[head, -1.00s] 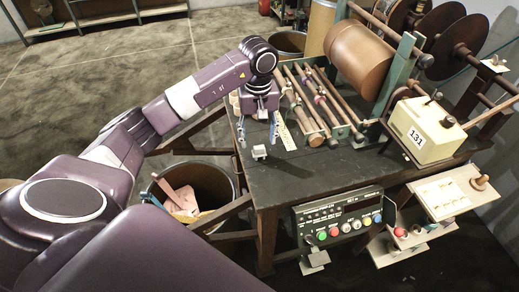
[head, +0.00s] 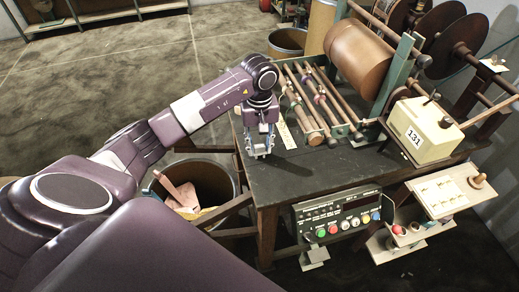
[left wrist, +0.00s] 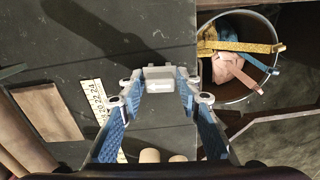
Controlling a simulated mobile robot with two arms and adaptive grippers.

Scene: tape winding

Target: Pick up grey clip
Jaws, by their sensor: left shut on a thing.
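The small grey clip (left wrist: 160,80) is a pale block at the black table's edge. In the left wrist view it sits between the fingertips of my left gripper (left wrist: 158,84). In the head view my left gripper (head: 260,153) points down at the table's near left corner, with its blue-padded fingers drawn in on the clip. The fingers cover most of the clip there, and I cannot tell whether it is clear of the tabletop. My right gripper is in neither view.
The black table (head: 300,172) is bare to the right of the gripper. A rack of rollers (head: 315,105) and a printed strip (head: 287,135) lie behind. A bin with scraps (head: 228,172) stands below the left edge. A cream box marked 131 (head: 428,128) is at right.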

